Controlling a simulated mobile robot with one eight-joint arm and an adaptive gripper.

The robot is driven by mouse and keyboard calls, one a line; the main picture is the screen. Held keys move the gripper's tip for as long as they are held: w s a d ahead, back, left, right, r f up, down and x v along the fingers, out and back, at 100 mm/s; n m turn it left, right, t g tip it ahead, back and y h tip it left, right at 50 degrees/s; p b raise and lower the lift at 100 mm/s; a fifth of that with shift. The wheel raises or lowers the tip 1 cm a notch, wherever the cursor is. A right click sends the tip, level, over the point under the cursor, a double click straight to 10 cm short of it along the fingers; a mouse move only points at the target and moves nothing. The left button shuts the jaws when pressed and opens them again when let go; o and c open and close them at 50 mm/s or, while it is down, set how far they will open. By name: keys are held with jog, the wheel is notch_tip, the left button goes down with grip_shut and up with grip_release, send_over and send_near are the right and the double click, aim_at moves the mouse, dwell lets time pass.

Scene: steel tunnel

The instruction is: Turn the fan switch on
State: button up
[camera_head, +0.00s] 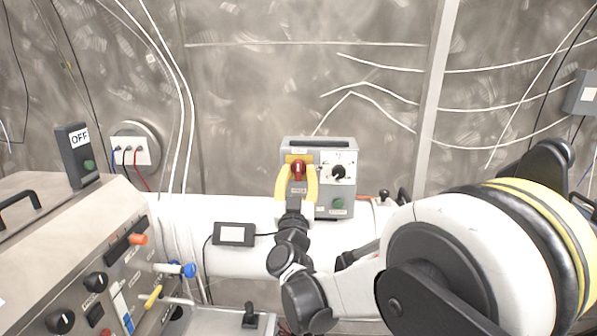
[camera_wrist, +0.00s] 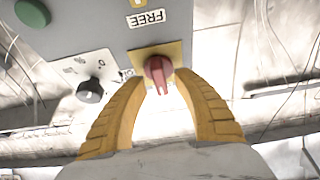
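A grey control box (camera_head: 325,146) stands on the white pipe against the wall. It bears a red rotary switch (camera_head: 298,169) on a yellow plate, also in the wrist view (camera_wrist: 157,70). A plate marked FREE (camera_wrist: 146,18) is by it. No fan label is readable. My gripper (camera_head: 299,166) is at the box, its yellow fingers on either side of the red switch. In the wrist view, the fingertips (camera_wrist: 161,77) flank the switch closely, with its grip pointing between the fingers. They look parted; contact is unclear.
The box also has a black knob (camera_head: 338,172) and a green button (camera_head: 337,203). A console (camera_head: 70,240) with knobs and levers stands at left, with an OFF sign box (camera_head: 77,155). Cables hang along the wall. A small black box (camera_head: 233,234) is on the pipe.

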jog(key=shift+w+r, duration=0.25)
jog(key=shift+w, duration=0.45)
grip_shut()
